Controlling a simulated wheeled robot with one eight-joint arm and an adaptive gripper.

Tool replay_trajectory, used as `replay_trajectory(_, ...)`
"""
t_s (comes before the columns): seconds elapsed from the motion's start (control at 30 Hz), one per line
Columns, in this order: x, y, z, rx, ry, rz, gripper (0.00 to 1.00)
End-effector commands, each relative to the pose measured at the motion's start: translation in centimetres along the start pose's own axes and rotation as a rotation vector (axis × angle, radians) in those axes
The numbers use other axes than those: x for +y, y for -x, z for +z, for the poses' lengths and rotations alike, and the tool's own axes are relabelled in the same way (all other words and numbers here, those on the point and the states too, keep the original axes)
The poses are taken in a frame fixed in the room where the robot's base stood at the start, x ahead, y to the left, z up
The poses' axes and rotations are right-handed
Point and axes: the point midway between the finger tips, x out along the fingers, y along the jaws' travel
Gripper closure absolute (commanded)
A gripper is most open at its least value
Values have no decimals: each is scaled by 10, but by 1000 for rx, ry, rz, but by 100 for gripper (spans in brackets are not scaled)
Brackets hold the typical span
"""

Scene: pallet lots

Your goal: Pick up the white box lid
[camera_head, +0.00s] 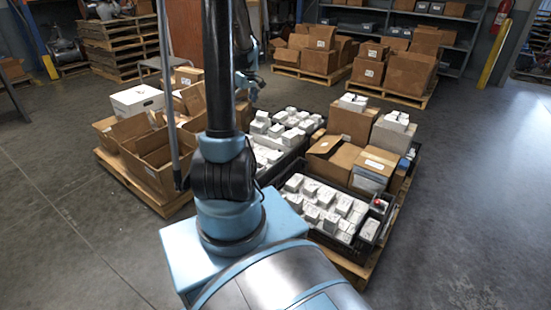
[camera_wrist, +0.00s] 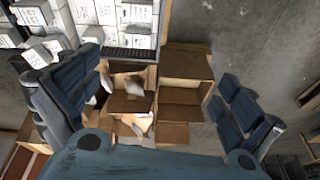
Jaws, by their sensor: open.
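A white box (camera_head: 137,100) with a white lid on top sits among brown cartons on the left pallet in the head view. I cannot make out the white lid in the wrist view. My gripper (camera_wrist: 157,80) is open, its two dark padded fingers spread wide with nothing held between them. Below and between the fingers are open brown cartons (camera_wrist: 185,95), apart from the fingers as far as I can tell. In the head view my arm hides part of the middle, and the gripper's fingertips are not clear there.
A black crate (camera_head: 290,160) of small white boxes stands right of the cartons. Another crate (camera_head: 345,238) of white boxes sits on the right pallet with brown boxes (camera_head: 353,122). Stacked wooden pallets (camera_head: 118,45) stand behind.

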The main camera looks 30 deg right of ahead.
Motion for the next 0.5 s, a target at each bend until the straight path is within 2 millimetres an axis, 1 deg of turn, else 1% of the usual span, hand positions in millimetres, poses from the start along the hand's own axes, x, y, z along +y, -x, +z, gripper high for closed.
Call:
replay_trajectory(0.03,19,-10,1,6,3,0,0)
replay_trajectory(0.2,73,-42,10,25,27,-3,0)
replay_trajectory(0.27,91,-53,15,33,36,-3,0)
replay_trajectory(0.37,122,-74,25,45,50,-3,0)
replay_trajectory(0.5,163,-106,44,63,72,-2,0)
